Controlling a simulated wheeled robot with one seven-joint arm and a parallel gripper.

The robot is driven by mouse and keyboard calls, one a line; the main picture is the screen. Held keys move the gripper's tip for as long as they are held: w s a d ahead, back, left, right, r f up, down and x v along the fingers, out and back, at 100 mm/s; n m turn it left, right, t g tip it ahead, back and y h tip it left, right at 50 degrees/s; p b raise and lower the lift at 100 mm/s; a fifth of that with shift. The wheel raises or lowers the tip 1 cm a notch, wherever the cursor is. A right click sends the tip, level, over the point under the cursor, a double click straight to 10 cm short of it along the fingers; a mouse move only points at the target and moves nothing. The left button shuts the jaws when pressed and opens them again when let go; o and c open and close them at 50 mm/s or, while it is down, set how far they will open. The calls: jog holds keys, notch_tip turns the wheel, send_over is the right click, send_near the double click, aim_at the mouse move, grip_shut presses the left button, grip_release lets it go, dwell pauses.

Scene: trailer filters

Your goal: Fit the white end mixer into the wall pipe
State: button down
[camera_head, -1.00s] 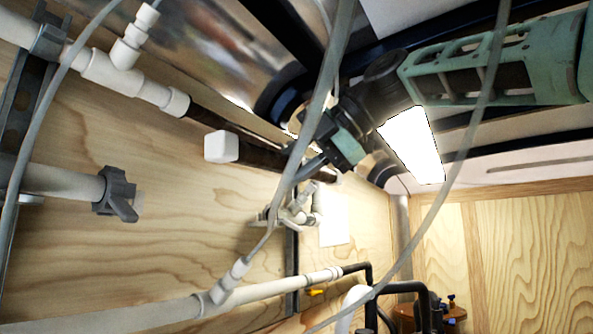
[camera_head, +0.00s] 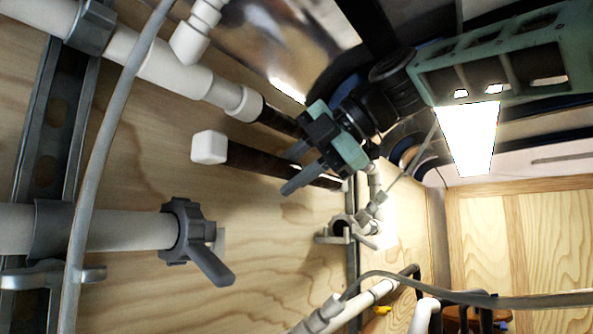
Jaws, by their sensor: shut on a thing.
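The white end mixer is a dark brown rod (camera_head: 262,164) with a white block-like end (camera_head: 208,147) pointing left. My gripper (camera_head: 293,170) comes in from the upper right and is shut on the rod, to the right of the white end. The rod lies aslant in front of the plywood wall. Above it runs the white wall pipe (camera_head: 190,76), its collar (camera_head: 243,103) facing right. A dark brown section (camera_head: 279,119) extends from that collar and passes behind my gripper, where its far end is hidden. The white end is apart from the collar.
A lower white pipe (camera_head: 110,228) carries a grey valve handle (camera_head: 203,243). A grey hose (camera_head: 112,140) crosses the left foreground. A metal rail (camera_head: 48,135) stands at left. White fittings (camera_head: 372,190) are right of my gripper. Bare plywood (camera_head: 270,240) lies below the mixer.

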jog(key=shift+r+b, duration=0.3)
jog(key=shift+b, duration=0.05)
jog(key=f+b, duration=0.3)
jog(key=shift+w+a+f, duration=0.1)
jog(key=shift+w+a, duration=0.1)
jog(key=shift+a, duration=0.1)
notch_tip(320, 180, down, 3)
jog(key=b, duration=0.3)
jog(key=shift+d, duration=0.1)
jog(key=shift+s+b, duration=0.1)
jog(key=shift+b, duration=0.55)
dwell(1.2)
jog(key=shift+f+b, duration=1.5)
jog(key=shift+b, duration=0.2)
jog(key=c, duration=1.1)
grip_release()
jog(key=shift+o, duration=0.2)
jog(key=shift+r, duration=0.1)
jog(key=shift+d, duration=0.1)
